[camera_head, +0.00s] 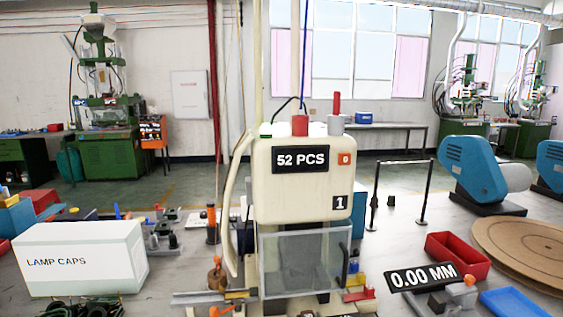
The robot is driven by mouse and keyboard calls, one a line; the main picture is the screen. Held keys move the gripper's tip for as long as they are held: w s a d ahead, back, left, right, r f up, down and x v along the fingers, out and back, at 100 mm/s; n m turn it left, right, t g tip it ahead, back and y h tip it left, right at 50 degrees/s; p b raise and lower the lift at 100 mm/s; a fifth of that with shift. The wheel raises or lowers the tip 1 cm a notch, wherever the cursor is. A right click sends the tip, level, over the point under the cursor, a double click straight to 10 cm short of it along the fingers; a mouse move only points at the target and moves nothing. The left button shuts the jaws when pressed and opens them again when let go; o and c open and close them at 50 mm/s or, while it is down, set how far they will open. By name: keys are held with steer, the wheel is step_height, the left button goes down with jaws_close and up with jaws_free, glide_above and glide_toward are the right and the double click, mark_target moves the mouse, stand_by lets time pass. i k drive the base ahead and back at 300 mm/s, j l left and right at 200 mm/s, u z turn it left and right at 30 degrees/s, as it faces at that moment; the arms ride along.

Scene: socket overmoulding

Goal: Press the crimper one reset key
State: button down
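The crimper (303,190) is a cream machine with a "1" label on its lower right front. It stands upright in the middle of the view. Its black display (300,159) reads "52 PCS". A small orange key (344,159) marked "0" sits just right of the display, and nothing covers it. A clear guard (300,265) hangs below the head over the work area. My gripper is not in view, so its place relative to the key does not show.
A white "LAMP CAPS" box (80,259) stands at the left. A gauge display (423,277) reading "0.00 MM", a red tray (458,256), a blue tray (514,303) and a brown disc (525,250) lie at the right. A black stand (425,190) rises behind the crimper's right side.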

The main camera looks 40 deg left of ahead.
mark_target(344, 157)
steer(key=l+u, duration=0.1)
steer(key=u, duration=1.6)
steer(key=k+j, duration=0.05)
steer(key=j, duration=0.05)
